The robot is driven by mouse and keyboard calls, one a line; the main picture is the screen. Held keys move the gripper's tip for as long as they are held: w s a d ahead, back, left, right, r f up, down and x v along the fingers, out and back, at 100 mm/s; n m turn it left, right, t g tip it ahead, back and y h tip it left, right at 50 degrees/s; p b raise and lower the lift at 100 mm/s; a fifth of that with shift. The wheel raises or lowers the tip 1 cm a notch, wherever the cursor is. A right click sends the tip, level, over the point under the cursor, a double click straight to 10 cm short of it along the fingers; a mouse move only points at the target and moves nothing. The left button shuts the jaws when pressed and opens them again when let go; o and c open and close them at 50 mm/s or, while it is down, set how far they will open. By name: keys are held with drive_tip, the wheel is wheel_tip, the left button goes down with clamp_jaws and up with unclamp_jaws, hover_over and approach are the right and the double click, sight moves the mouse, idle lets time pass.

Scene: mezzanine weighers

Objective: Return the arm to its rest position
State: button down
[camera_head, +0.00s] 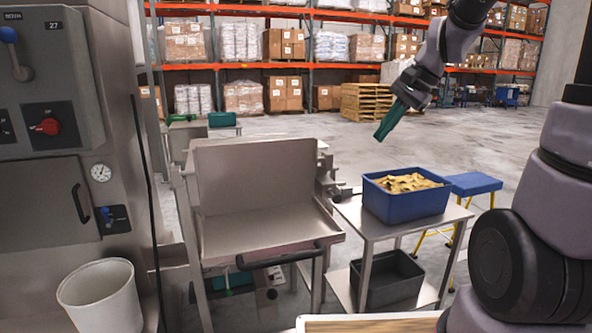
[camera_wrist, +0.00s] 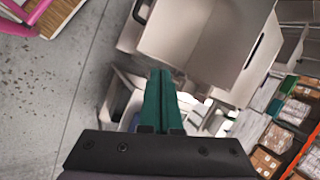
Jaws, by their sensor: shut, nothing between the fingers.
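My gripper (camera_head: 384,132) is raised in the head view, above and behind the blue bin on the steel stand. Its green fingers point down and to the left. In the wrist view the green fingers (camera_wrist: 162,75) lie side by side, shut, with nothing between them. My arm comes in from the upper right of the head view, and its part between the gripper and the large joint at the right is cut off by the frame's top edge.
A blue bin (camera_head: 405,206) of yellowish pieces stands on a steel stand (camera_head: 372,229), a dark bin (camera_head: 387,279) below. A steel weigher pan (camera_head: 255,226) is left of it. A white bucket (camera_head: 103,296) stands front left; a blue-topped stool (camera_head: 474,184) is right. Open floor (camera_head: 475,140) lies behind.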

drive_tip(key=s+d+r+n+t+h, duration=0.1)
drive_tip(key=s+d+r+n+t, duration=0.1)
drive_tip(key=s, duration=0.5)
drive_tip(key=s+d+r+n+t+h, duration=0.2)
drive_tip(key=s+r+n, duration=0.1)
drive_tip(key=s+r, duration=0.2)
drive_tip(key=shift+s, duration=1.15)
drive_tip(key=shift+d, duration=0.1)
